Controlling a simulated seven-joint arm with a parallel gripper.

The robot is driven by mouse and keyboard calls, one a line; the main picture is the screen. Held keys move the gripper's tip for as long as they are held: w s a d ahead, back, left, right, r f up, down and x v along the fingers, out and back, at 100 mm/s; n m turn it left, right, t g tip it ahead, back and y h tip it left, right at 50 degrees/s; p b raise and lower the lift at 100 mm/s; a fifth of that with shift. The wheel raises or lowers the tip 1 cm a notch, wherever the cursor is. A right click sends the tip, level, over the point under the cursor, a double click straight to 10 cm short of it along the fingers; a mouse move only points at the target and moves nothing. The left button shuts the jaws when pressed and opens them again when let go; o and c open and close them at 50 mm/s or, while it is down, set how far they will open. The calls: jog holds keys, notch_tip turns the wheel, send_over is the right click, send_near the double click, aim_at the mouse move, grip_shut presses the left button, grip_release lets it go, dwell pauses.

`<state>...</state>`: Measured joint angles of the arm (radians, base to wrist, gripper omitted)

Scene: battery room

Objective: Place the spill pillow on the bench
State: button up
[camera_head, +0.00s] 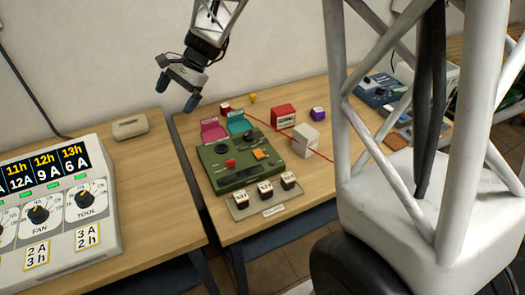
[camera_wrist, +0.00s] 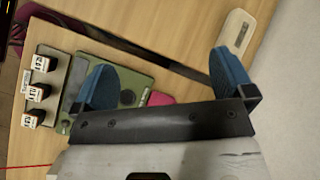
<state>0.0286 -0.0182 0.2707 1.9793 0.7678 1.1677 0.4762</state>
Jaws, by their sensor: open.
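A small cream, rounded block with a label (camera_head: 130,127) lies on the left wooden bench, near its back right corner. I cannot tell for certain that it is the spill pillow. It also shows at the top right of the wrist view (camera_wrist: 236,32), just beyond one blue fingertip. My gripper (camera_head: 177,95) is open and empty, raised above the gap between the two benches, to the right of the cream block. In the wrist view my gripper (camera_wrist: 163,76) shows both blue fingers wide apart with nothing between them.
The right bench (camera_head: 225,225) carries a green control box (camera_head: 238,160), a tray of small labelled blocks (camera_head: 265,198), red and white boxes and a red line. A large meter panel (camera_head: 60,205) fills the left bench's front. A dark gap separates the benches.

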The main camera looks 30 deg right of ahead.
jog(key=s+d+r+n+t+h, duration=0.1)
jog(key=s+d+n+h, duration=0.1)
jog(key=s, duration=0.9)
jog(key=s+d+r+n+t+h, duration=0.1)
jog(key=s+d+n+h, duration=0.2)
jog(key=s, duration=0.8)
jog(key=s+d+r+n+t+h, duration=0.1)
jog(key=s+d+n, duration=0.4)
jog(key=s, duration=0.7)
jog(key=shift+r+t+h, duration=0.3)
jog(key=shift+r+h, duration=0.3)
jog(key=shift+h, duration=0.5)
